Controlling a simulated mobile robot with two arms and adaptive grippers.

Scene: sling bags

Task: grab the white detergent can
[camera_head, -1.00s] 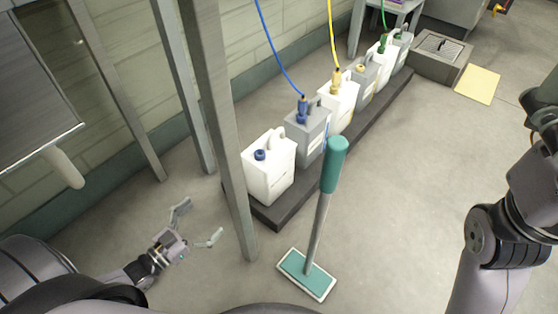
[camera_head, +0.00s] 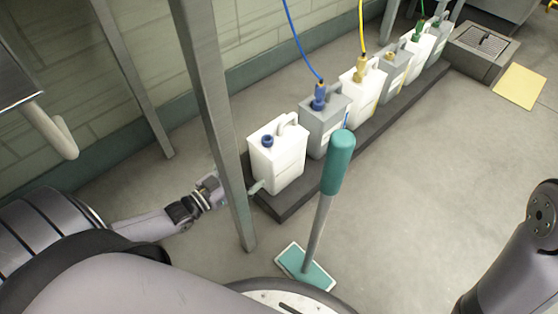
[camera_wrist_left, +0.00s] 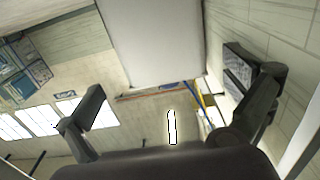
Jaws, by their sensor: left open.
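The nearest white detergent can (camera_head: 277,165), with a blue cap and a moulded handle, stands upright at the near end of the dark plinth. My left gripper (camera_head: 255,187) is open, low beside the can's left side. A grey post partly hides it in the head view, so I cannot tell there whether it touches the can. In the left wrist view, a broad pale surface of the can (camera_wrist_left: 152,40) fills the top centre, between the spread fingers of the left gripper (camera_wrist_left: 167,84). My right gripper is out of view.
The grey post (camera_head: 222,130) stands between my left forearm and the can. A grey can (camera_head: 324,122) and several more cans with hoses line the plinth (camera_head: 290,205). A green-handled mop (camera_head: 338,165) stands in front.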

